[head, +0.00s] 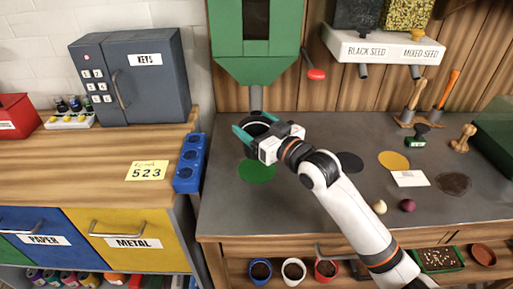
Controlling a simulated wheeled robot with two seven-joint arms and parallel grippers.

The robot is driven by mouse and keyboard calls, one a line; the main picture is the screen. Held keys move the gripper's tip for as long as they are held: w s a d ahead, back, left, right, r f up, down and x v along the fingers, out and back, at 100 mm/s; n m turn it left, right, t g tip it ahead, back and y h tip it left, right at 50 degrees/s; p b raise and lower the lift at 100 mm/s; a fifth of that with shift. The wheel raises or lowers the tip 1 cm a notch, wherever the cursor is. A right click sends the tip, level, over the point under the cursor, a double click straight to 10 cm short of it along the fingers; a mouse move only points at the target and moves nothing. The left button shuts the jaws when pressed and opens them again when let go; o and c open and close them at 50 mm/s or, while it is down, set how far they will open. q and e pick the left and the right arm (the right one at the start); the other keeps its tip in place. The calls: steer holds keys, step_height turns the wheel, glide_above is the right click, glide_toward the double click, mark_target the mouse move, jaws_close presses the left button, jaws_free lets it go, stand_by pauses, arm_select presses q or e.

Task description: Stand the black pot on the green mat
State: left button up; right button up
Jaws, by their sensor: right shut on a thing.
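The black pot (253,150) is on the grey bench top's left part, below the spout of the green dispenser (258,68). My right gripper (256,124) has its teal fingers around the pot, shut on it, and the hand hides part of the pot. The round green mat (257,172) lies flat on the bench just in front of the pot, nearer the camera. Its far edge is close to the pot in the picture; I cannot tell whether the pot touches the bench. My left gripper is not in view.
My right arm crosses the bench. A black mat (348,162), a yellow mat (393,160), a white card (410,179) and two small balls (407,205) lie to the right. A red-knobbed lever (316,74) juts from the dispenser.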

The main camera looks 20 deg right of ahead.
steer(key=shift+f, duration=2.95)
steer(key=shift+f+b, duration=0.1)
steer(key=shift+b, duration=0.2)
steer(key=o, duration=1)
steer(key=shift+r, duration=0.2)
steer(key=v, duration=1.2)
steer(key=shift+f, duration=0.1)
